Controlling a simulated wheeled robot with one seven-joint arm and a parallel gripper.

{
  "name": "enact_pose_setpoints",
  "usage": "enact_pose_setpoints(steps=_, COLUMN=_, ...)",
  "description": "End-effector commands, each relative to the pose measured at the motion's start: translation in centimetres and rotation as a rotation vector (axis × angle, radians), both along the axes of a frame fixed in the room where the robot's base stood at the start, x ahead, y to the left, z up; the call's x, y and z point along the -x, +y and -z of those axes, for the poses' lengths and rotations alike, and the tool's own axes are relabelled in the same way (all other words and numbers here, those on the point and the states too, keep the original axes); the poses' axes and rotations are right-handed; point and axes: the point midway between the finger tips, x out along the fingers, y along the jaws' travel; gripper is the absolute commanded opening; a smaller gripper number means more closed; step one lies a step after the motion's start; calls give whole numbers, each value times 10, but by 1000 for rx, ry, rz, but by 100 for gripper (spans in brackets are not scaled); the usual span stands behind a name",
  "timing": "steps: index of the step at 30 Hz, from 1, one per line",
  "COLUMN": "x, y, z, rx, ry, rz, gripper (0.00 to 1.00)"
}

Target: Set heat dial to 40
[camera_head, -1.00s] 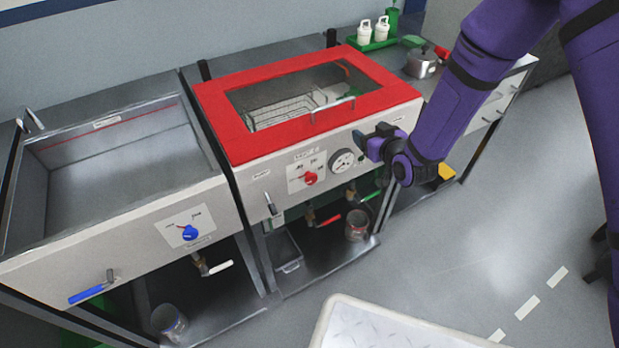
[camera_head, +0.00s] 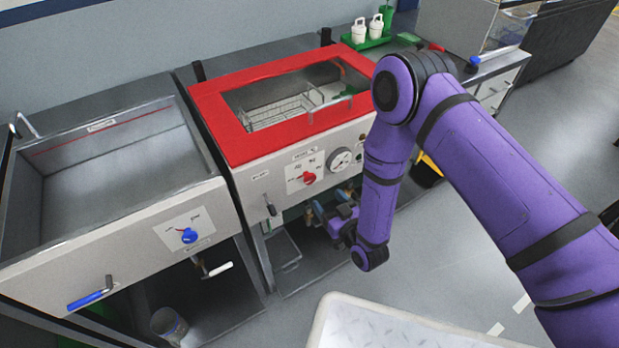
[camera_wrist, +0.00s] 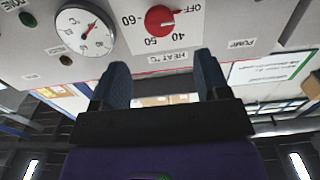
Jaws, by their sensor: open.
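The red heat dial (camera_head: 309,178) is on the white front panel of the red-lidded unit. It also shows at the top of the wrist view (camera_wrist: 160,18), beside the marks OFF, 40, 50 and 60 and the HEAT °C label. Its pointer appears to be at the OFF side. My gripper (camera_wrist: 160,75) is open and empty, its two dark blue fingers apart and pointing towards the panel, with the dial beyond them. In the head view my gripper (camera_head: 322,212) is low in front of the unit, below the dial, partly hidden by my arm.
A round gauge (camera_head: 340,160) sits right of the dial. The red lid (camera_head: 215,115) is closed above. A pump lever (camera_head: 270,206) sticks out at the panel's lower left. The left sink unit has a blue dial (camera_head: 189,236). A white tray (camera_head: 325,325) stands in front.

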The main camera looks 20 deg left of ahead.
Motion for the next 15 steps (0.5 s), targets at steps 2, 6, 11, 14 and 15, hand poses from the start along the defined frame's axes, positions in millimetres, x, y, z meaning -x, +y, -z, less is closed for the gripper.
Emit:
enact_pose_setpoints(steps=2, x=-6, y=7, z=-1, rx=-2, ry=-3, rz=0, gripper=69)
enact_pose_setpoints(steps=6, x=-21, y=25, z=-2, rx=-2, ry=-3, rz=-1, gripper=69)
enact_pose_setpoints(steps=11, x=-40, y=47, z=-2, rx=-2, ry=-3, rz=0, gripper=69)
enact_pose_setpoints(steps=14, x=-50, y=59, z=-2, rx=-2, ry=-3, rz=0, gripper=69)
enact_pose_setpoints(steps=15, x=-53, y=63, z=-1, rx=-1, ry=-2, rz=-1, gripper=69)
